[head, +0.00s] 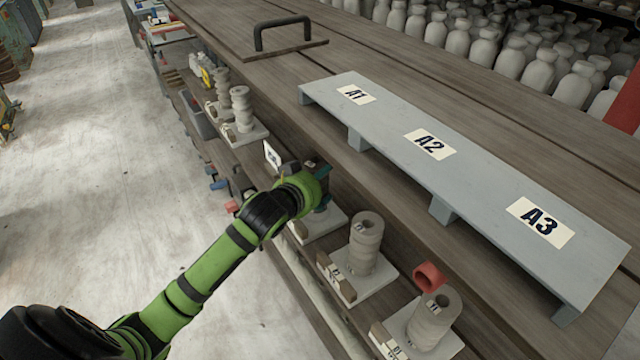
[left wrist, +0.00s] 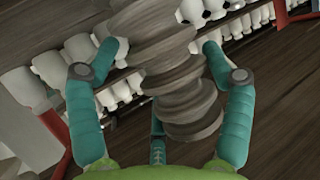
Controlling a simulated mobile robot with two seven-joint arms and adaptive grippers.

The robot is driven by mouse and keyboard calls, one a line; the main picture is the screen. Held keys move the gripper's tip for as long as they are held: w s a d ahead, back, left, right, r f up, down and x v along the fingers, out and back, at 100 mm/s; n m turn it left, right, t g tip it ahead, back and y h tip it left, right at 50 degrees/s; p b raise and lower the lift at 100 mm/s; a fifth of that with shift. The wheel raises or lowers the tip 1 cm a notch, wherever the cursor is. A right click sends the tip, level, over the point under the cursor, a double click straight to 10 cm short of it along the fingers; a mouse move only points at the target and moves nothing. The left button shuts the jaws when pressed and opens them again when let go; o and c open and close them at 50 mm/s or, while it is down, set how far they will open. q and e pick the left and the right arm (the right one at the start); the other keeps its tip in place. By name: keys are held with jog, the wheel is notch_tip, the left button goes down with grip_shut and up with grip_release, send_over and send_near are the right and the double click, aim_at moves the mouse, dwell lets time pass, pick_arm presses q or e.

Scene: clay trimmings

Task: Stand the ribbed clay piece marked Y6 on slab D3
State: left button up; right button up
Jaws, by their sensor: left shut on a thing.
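My left gripper (left wrist: 160,75) is shut on a ribbed clay piece (left wrist: 170,60), a grey stack of rings between its teal fingers in the left wrist view. No mark on the piece is legible there. In the head view my left gripper (head: 320,188) is over a pale slab (head: 328,222) on the lower shelf; my wrist hides the held piece and part of that slab. I cannot read that slab's tag, so I cannot tell whether it is D3. My right gripper is not in view.
Nearer slabs carry ribbed pieces (head: 366,243) and (head: 432,322); further slabs at the back left hold more (head: 241,108). A grey raised board (head: 480,195) marked A1, A2, A3 stands on the wooden top beside the shelf.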

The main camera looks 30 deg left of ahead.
pick_arm(q)
jog(key=shift+f, duration=0.9)
jog(key=shift+f, duration=0.1)
jog(key=o, duration=1.6)
jog(key=shift+s+f, duration=0.1)
jog(key=shift+f, duration=0.05)
jog(key=shift+r, duration=0.2)
jog(key=b+v, duration=0.1)
jog(key=v, duration=1.1)
jog(key=shift+d, duration=0.1)
